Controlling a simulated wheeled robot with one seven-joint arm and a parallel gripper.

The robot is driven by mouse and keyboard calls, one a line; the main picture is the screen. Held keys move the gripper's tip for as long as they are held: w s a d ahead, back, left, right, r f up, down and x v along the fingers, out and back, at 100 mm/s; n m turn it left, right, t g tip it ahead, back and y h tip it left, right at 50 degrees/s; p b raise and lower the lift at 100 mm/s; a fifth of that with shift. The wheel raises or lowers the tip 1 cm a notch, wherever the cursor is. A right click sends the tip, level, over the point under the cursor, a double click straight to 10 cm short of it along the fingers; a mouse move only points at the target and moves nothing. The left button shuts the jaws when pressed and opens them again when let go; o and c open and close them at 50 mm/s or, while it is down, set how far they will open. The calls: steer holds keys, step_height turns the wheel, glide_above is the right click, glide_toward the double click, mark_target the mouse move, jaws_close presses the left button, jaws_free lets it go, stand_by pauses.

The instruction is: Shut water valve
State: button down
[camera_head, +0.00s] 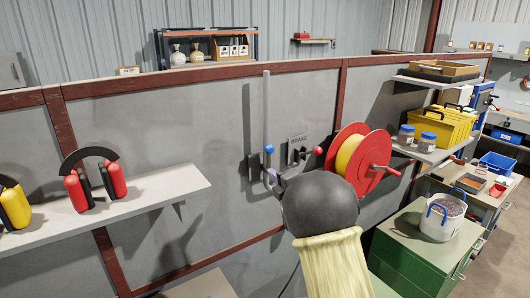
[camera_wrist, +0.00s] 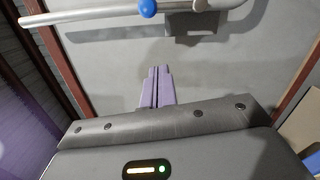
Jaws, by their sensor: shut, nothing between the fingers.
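A grey vertical pipe (camera_head: 266,105) runs down the grey partition wall, with a blue ball knob (camera_head: 269,149) near its lower end. The valve body is not clear.
A green cabinet (camera_head: 415,245) with a white bucket (camera_head: 442,220) stands at right.

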steer(key=w+a+r+p, duration=0.1)
steer(key=w+a+p, duration=0.1)
steer(key=w+p, duration=0.6)
steer(key=w, duration=0.3)
steer(key=shift+a, duration=0.35)
steer(key=shift+w, duration=0.1)
stand_by(0.6)
